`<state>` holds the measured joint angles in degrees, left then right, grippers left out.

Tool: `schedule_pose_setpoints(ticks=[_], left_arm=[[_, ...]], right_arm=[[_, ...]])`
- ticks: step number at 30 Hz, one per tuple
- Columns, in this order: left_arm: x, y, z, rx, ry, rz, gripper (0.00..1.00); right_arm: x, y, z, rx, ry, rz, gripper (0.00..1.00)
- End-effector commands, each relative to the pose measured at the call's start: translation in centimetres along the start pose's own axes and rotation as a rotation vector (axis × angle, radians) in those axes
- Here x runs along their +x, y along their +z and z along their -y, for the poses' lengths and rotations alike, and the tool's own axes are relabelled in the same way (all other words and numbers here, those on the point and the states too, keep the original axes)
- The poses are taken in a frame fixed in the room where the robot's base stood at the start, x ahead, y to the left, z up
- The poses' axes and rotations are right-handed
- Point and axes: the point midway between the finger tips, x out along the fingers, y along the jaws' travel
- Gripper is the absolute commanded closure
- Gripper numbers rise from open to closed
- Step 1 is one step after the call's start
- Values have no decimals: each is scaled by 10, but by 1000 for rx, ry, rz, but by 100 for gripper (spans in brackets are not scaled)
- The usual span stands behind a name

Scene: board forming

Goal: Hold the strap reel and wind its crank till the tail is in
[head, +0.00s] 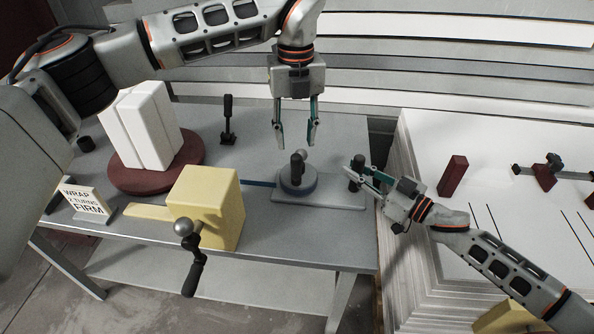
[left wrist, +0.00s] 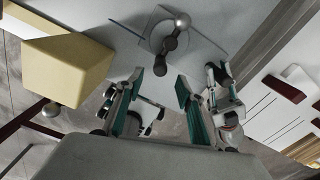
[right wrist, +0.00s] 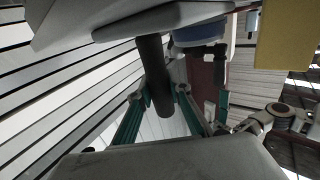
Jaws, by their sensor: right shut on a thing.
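The strap reel (head: 299,189) is a blue-grey drum on a light grey base plate (head: 335,190) on the bench. A dark crank with a round knob (head: 299,156) sits on top of the drum; it also shows in the left wrist view (left wrist: 174,40). The blue strap tail (head: 258,183) sticks out left toward the yellow block. My left gripper (head: 297,143) is open and empty, just above and behind the crank. My right gripper (head: 361,175) is shut on the dark upright handle (right wrist: 153,72) at the plate's right end.
A yellow block (head: 207,200) with its own ball-ended crank (head: 190,262) stands left of the reel. Behind it are a red turntable (head: 195,155) with white blocks and a black stand (head: 228,120). A white board stack (head: 430,140) rises at right.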

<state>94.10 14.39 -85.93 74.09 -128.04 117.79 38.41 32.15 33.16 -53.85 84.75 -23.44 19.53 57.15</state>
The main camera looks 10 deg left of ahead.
Motion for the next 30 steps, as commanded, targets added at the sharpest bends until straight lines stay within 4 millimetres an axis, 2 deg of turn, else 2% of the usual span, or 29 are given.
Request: schedule_pose_setpoints(ticks=[1, 16, 22, 30], left_arm=[[9, -1, 0, 1, 0, -4, 63], [74, -1, 1, 2, -2, -3, 63], [89, -1, 1, 2, -2, -2, 63], [94, 0, 1, 2, -3, -1, 63]], right_arm=[[-1, 6, 1, 1, 1, 8, 100], [-1, 6, 1, 1, 1, 8, 100], [-1, 6, 1, 1, 1, 8, 100], [-1, 6, 1, 1, 1, 8, 100]])
